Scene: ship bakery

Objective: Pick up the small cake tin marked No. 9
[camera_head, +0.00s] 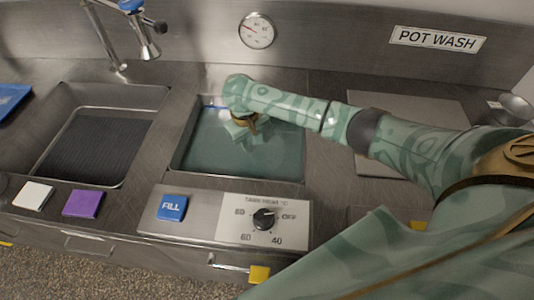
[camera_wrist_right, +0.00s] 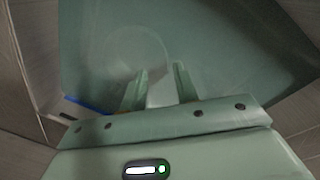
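My right gripper (camera_head: 243,135) reaches down into the right basin (camera_head: 182,150), which holds greenish water. In the right wrist view the two fingers of this gripper (camera_wrist_right: 160,70) stand apart with nothing clearly between them. A faint pale round outline (camera_wrist_right: 138,48) shows in the water just beyond the fingertips. I cannot tell whether it is the cake tin, and no No. 9 mark can be read. Murky water hides the basin's bottom. My left gripper is not in view.
The left basin (camera_head: 160,97) has a dark ribbed floor and looks empty. A tap (camera_head: 147,47) hangs behind it. The front ledge carries a white block (camera_head: 33,196), a purple block (camera_head: 83,204), a blue FILL button (camera_head: 172,208) and a heat dial (camera_head: 265,219). Basin walls surround my gripper.

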